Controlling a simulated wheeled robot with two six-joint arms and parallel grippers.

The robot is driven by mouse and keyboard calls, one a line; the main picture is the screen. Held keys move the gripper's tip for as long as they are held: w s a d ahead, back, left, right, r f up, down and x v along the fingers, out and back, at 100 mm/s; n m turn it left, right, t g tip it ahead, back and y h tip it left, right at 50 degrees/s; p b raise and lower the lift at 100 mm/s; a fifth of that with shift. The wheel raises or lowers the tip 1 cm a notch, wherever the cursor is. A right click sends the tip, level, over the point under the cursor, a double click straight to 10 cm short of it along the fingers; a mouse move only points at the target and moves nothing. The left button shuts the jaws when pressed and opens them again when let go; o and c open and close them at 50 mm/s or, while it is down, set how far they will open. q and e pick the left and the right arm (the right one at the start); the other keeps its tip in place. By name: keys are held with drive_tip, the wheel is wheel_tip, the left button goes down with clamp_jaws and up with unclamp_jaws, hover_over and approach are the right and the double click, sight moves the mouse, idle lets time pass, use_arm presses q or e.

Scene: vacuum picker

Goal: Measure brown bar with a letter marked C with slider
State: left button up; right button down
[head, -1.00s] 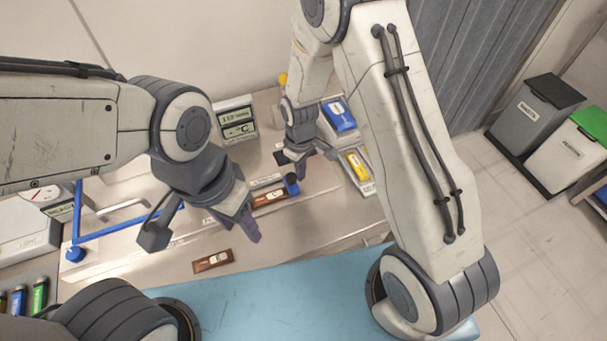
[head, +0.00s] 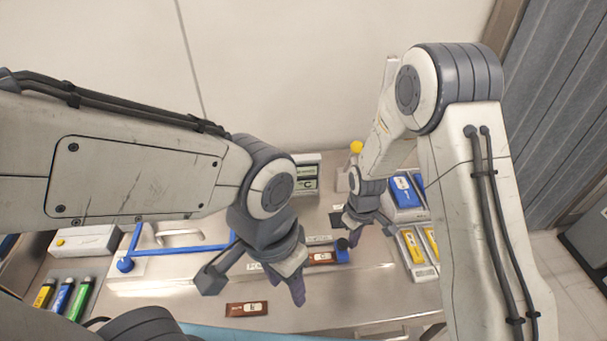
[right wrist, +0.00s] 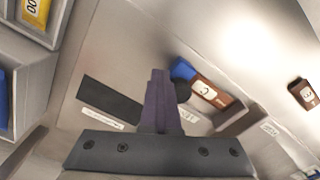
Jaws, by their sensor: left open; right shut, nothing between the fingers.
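A brown bar with a white label marked C (right wrist: 208,90) lies in a channel in the right wrist view, and also shows in the head view (head: 322,258). The blue slider (right wrist: 183,70) with a dark knob sits at one end of this bar, seemingly touching it; it also shows in the head view (head: 342,254). My right gripper (right wrist: 160,95) is shut and empty, close to the slider's knob. My left gripper (head: 288,284) is open and empty, to the left of the bar; its fingers overlap in view.
Another brown bar (head: 247,309) lies near the table's front edge. A small display (head: 306,178) stands behind the channel, partly covered. Trays with a blue block (head: 405,191) and yellow blocks (head: 412,245) are at right. A blue frame (head: 185,249) and several coloured blocks are at left.

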drive_tip(key=shift+w+d, duration=0.2)
drive_tip(key=shift+d, duration=0.75)
wheel_tip(320, 180, up, 8)
drive_tip(key=p, duration=0.6)
idle(0.4)
drive_tip(key=s+a+r+b, duration=0.5)
drive_tip(key=s+a+r, duration=0.1)
drive_tip(key=s+r, duration=0.15)
drive_tip(key=s+r+b, duration=0.1)
drive_tip(key=s+b, duration=0.1)
drive_tip(key=s, duration=0.6)
drive_tip(key=s+r+m+y+b, duration=0.1)
drive_tip(key=s+r+b, duration=0.1)
drive_tip(key=s, duration=0.6)
drive_tip(key=shift+a+r, duration=0.2)
drive_tip(key=shift+r, duration=0.05)
